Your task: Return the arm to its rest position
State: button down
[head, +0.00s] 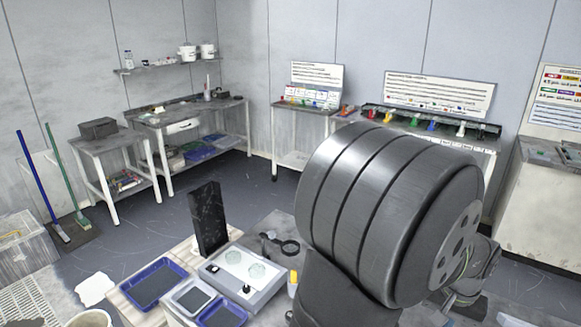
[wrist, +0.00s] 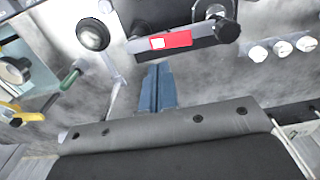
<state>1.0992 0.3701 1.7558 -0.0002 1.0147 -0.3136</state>
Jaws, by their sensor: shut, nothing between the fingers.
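My gripper (wrist: 157,72) shows in the wrist view as narrow blue-grey fingers shut together, with nothing visible between them. Its dark body with several screws fills the bottom of that view. The fingers point toward a grey surface and a dark bar with a red label (wrist: 172,41), with no clear contact. In the head view my large dark arm joint fills the centre right and hides part of the bench; the fingers cannot be made out there.
A machine with two round pale platens (head: 240,283) stands at the lower middle, near blue-rimmed trays (head: 151,284) and a black upright block (head: 208,219). Open floor (head: 150,225) lies beyond.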

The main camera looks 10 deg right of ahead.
jog(key=w+a+r, duration=0.2)
jog(key=r, duration=0.3)
jog(key=w+a+r+g+h, duration=0.1)
jog(key=w+a+r, duration=0.1)
jog(key=r, duration=0.4)
jog(key=shift+w, duration=0.15)
